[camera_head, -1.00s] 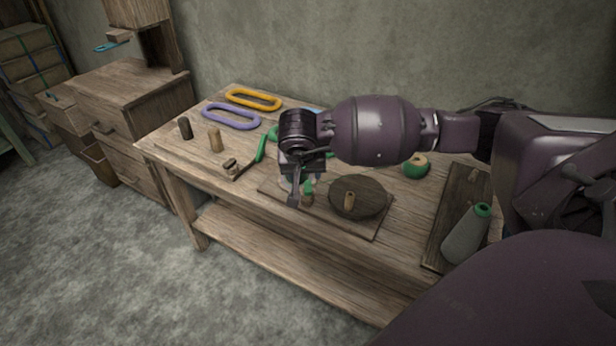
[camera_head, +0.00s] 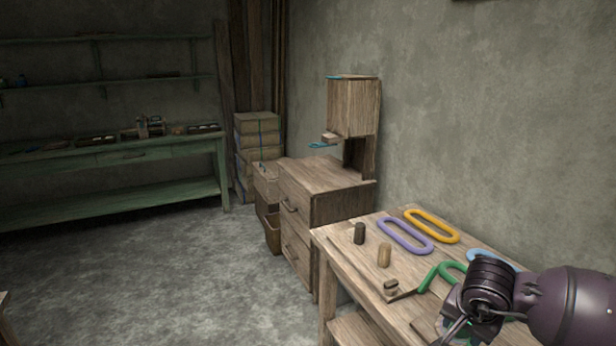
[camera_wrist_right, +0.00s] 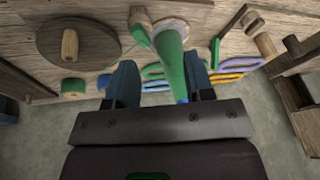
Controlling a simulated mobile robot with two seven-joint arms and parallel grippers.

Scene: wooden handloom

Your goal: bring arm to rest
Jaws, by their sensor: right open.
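My right gripper (camera_head: 458,330) is at the lower right of the head view, over the wooden worktable (camera_head: 345,262). In the right wrist view the gripper (camera_wrist_right: 162,82) is open. A long green piece (camera_wrist_right: 172,62) shows between its two fingers there; I cannot tell how far below them it is. A round wooden disc with a peg (camera_wrist_right: 60,35) is at the upper left of that view. My left gripper is not in view.
A green bench (camera_head: 110,158) lines the far wall. The floor between is clear.

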